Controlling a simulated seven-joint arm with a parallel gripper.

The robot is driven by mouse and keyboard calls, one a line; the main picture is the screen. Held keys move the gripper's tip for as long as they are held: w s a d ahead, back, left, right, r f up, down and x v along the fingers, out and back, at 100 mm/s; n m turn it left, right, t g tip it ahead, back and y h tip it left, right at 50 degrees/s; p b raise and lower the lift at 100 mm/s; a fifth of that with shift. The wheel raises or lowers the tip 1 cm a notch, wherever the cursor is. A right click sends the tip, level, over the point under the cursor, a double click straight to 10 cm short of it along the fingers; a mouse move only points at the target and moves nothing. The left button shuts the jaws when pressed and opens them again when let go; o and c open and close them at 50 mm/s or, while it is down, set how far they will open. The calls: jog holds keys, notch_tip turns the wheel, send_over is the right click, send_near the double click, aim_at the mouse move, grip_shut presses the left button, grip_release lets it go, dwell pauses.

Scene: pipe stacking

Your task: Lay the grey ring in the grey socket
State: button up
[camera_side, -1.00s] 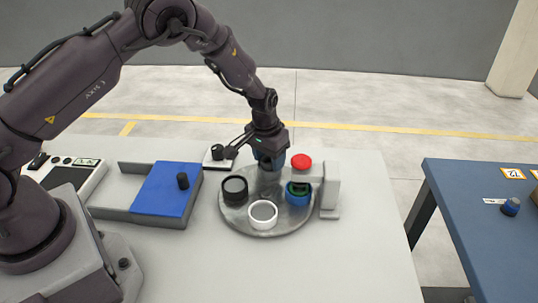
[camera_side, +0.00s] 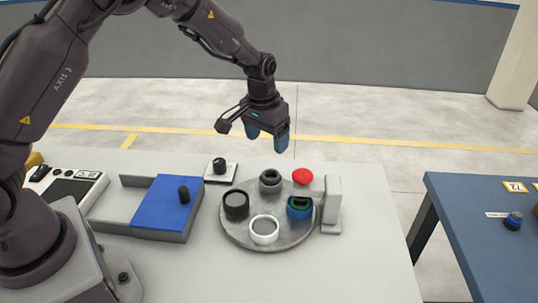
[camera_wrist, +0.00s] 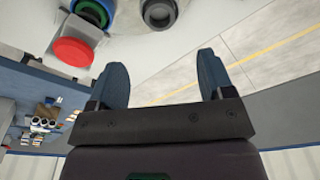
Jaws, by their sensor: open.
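A dark grey round piece with an open centre (camera_side: 270,181) stands at the far side of the round grey plate. It also shows at the top of the wrist view (camera_wrist: 158,13). It looks like a grey ring on a grey socket, but I cannot clearly separate the two. My gripper (camera_side: 267,145) is above and slightly behind this piece, with its two blue fingers apart and nothing between them. In the wrist view my gripper (camera_wrist: 163,62) also shows empty, clear of the grey piece.
The round plate (camera_side: 288,238) also carries a black cup (camera_side: 236,206), a white cup (camera_side: 264,230) and a blue-green cup (camera_side: 299,209). A light-grey post (camera_side: 333,205) with a red button (camera_side: 302,176) stands at its right. A blue-lidded tray (camera_side: 165,203) lies left.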

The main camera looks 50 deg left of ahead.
jog(key=s+d+r+t+h, duration=0.1)
jog(key=s+r+t+h, duration=0.1)
jog(key=s+r, duration=1.4)
jog(key=s+r+m+t+y, duration=0.1)
jog(key=s+r+m+t, duration=0.1)
jog(key=s, duration=0.9)
jog(key=shift+s+d+r+y, duration=0.25)
jog(key=shift+r+y, duration=0.15)
jog(key=shift+r, duration=0.45)
dwell(0.4)
